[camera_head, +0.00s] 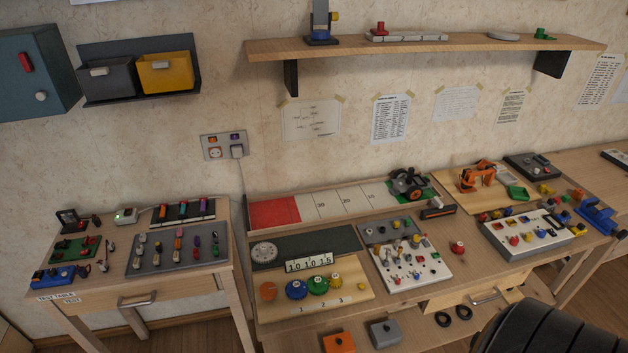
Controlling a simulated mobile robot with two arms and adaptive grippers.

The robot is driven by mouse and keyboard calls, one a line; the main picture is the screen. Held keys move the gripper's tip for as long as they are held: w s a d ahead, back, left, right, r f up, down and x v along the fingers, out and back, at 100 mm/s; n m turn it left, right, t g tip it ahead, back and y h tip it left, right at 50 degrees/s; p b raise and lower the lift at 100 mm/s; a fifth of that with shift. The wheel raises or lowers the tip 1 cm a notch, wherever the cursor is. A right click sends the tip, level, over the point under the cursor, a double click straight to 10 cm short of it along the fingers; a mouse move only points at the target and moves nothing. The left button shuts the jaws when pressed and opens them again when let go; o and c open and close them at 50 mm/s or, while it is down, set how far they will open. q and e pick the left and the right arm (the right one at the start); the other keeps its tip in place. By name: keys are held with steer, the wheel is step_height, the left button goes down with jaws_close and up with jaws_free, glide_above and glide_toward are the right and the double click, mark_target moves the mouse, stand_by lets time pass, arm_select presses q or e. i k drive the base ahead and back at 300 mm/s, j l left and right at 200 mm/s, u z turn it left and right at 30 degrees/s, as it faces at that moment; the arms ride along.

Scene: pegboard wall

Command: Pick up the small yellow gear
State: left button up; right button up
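A wooden board (352,296) marked 1 2 3 lies near the front left of the long table. Neither of my grippers shows in the head view.
A panel with knobs and switches (416,272) lies right of the board. A number display 101015 (309,264) stands behind the gears. A black ribbed chair-like shape (560,328) fills the lower right. A wooden shelf (430,42) hangs above.

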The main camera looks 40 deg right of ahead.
mark_target(335, 281)
steer(key=z, duration=1.15)
